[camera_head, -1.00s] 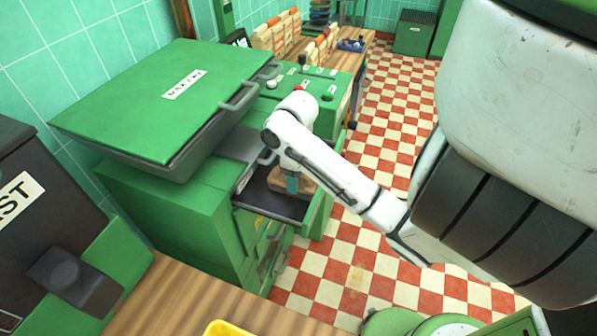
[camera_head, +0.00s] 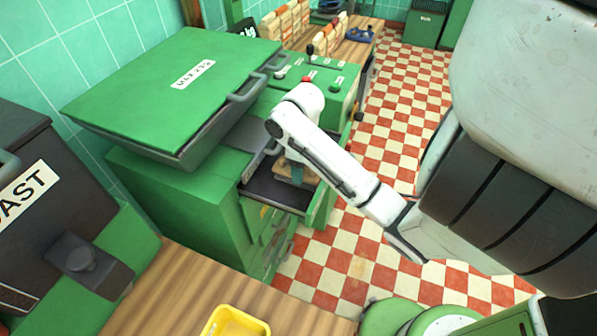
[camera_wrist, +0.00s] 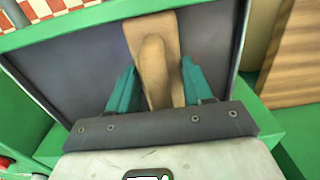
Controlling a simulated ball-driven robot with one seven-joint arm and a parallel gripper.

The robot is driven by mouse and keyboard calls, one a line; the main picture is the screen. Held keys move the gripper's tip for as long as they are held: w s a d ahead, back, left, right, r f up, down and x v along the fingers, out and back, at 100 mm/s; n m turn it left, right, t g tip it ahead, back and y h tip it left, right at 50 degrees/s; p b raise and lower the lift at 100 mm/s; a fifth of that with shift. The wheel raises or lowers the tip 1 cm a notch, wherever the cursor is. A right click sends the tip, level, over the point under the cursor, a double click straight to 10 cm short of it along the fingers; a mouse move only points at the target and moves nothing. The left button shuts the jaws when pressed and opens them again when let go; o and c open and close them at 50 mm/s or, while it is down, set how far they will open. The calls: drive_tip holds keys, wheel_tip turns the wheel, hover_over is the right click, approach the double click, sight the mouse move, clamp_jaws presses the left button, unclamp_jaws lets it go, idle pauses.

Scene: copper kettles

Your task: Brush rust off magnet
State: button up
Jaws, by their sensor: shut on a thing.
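A wooden brush-like block (camera_wrist: 165,28) with a raised rounded grip lies in the open drawer (camera_head: 265,185) of the green cabinet. Its underside is hidden. My gripper (camera_wrist: 157,78) has its two teal fingers on either side of the grip and is shut on it. In the head view my gripper (camera_head: 297,172) reaches down into the drawer and hides part of the block (camera_head: 283,169). I cannot make out a magnet or any rust for certain.
A green-lidded machine (camera_head: 150,95) with a label overhangs the cabinet on the left. A green control box (camera_head: 315,85) with knobs stands behind the drawer. A wooden counter (camera_head: 190,285) with a yellow tray (camera_head: 236,322) is in front. Checkered floor (camera_head: 385,130) is clear to the right.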

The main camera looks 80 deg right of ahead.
drive_tip(key=shift+s+d+r, duration=0.1)
drive_tip(key=shift+s+d, duration=0.15)
drive_tip(key=shift+d, duration=0.7)
drive_tip(key=shift+s+d+r, duration=0.1)
drive_tip(key=shift+s+d, duration=0.1)
drive_tip(key=shift+d, duration=0.75)
drive_tip(key=shift+s+d+f, duration=0.15)
drive_tip(key=shift+s+d, duration=0.1)
drive_tip(key=shift+d, duration=0.7)
drive_tip(key=shift+s+d+f, duration=0.1)
drive_tip(key=shift+s+d, duration=0.1)
drive_tip(key=shift+d, duration=0.7)
drive_tip(key=shift+s+d+r, duration=0.1)
drive_tip(key=shift+s+d, duration=0.15)
drive_tip(key=shift+d, duration=0.65)
drive_tip(key=shift+s+d+r, duration=0.1)
drive_tip(key=shift+s+d, duration=0.1)
drive_tip(key=shift+d, duration=0.65)
drive_tip(key=shift+s+d+f, duration=0.15)
drive_tip(key=shift+s+d, duration=0.05)
drive_tip(key=shift+d, duration=0.65)
drive_tip(key=shift+s+d+f, duration=0.1)
drive_tip(key=shift+s+d, duration=0.1)
drive_tip(key=shift+d, duration=0.6)
